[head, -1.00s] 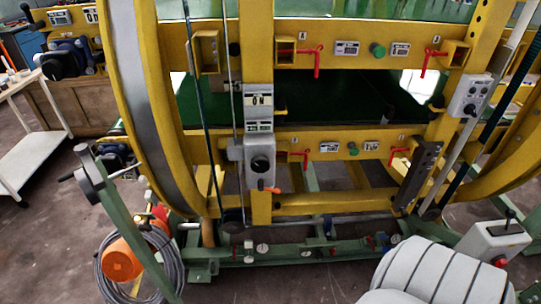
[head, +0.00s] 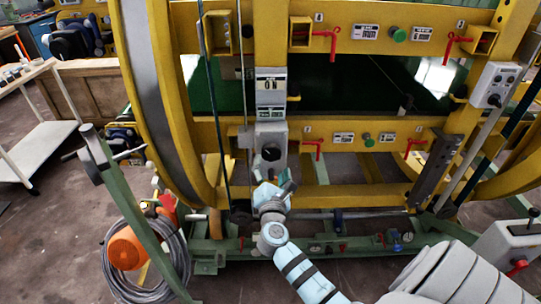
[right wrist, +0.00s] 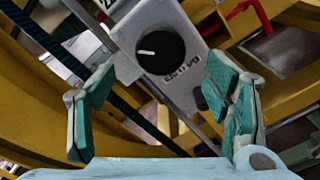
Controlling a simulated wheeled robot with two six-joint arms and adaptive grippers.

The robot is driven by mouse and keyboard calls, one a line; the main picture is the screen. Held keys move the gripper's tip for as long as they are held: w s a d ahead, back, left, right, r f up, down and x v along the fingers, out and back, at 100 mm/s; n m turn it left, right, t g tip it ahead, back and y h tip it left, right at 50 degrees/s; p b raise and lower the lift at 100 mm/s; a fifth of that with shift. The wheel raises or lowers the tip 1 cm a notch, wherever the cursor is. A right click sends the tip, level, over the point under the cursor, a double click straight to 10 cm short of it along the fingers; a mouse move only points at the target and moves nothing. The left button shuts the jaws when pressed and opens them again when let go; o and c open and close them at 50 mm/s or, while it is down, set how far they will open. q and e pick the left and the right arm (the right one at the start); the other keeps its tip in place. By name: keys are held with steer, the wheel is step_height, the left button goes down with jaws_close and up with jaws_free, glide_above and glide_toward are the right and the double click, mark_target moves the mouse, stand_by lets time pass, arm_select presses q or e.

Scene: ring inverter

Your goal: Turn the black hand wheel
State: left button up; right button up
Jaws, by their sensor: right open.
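A round black knob (head: 270,153) with a white mark, the wheel-like black part nearest my gripper, sits on the front of a grey control box (head: 280,133) on the yellow upright. It also shows in the right wrist view (right wrist: 160,52), upper middle. My right gripper (head: 274,188) is just below the box in the head view. In the right wrist view its teal-padded fingers (right wrist: 163,88) are spread wide and empty. The knob appears beyond and between them; I see no contact. The lower part of the box is partly hidden by the gripper. My left gripper is not in view.
Red levers (head: 333,42) and green buttons (head: 399,34) line the yellow crossbars. A dark cable (head: 210,100) runs just left of the box. An angled green post (head: 125,215) and an orange reel (head: 126,249) with coiled hose stand at lower left.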

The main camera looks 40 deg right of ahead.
mark_target(271, 156)
steer(key=x, duration=0.6)
steer(key=shift+f+b, duration=0.15)
steer(key=shift+b, duration=0.15)
steer(key=shift+w+d, duration=0.25)
steer(key=shift+w, duration=0.1)
steer(key=c, duration=1.1)
